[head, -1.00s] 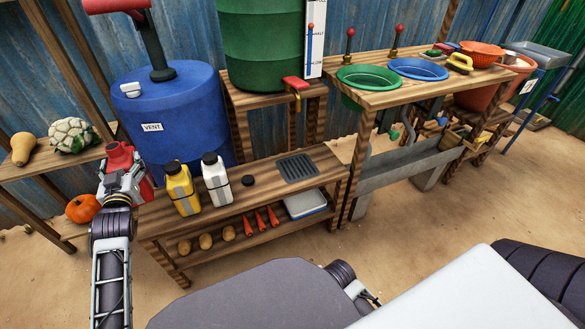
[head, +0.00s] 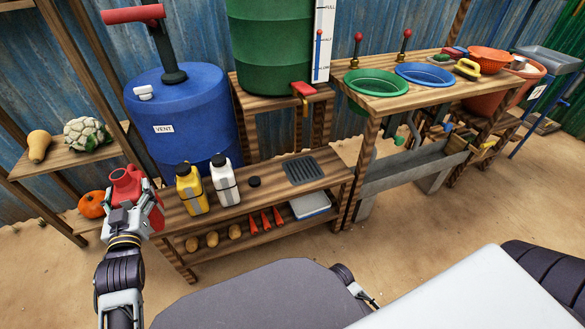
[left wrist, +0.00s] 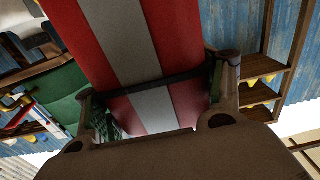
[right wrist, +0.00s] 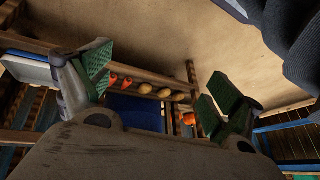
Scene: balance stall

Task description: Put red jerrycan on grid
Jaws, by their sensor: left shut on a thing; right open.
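The red jerrycan (head: 128,186) is at the left end of the low wooden bench in the head view. My left gripper (head: 134,212) is shut on it. In the left wrist view the jerrycan (left wrist: 178,60), red with a grey band, fills the space between the fingers. I cannot tell from the head view whether it touches the bench. The grid (head: 305,171) is a dark slatted plate on the bench top towards the right, with nothing on it. My right gripper (right wrist: 160,95) is open and empty in the right wrist view; it is not visible in the head view.
The blue barrel (head: 183,120) stands behind. Carrots and potatoes lie on the lower shelf.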

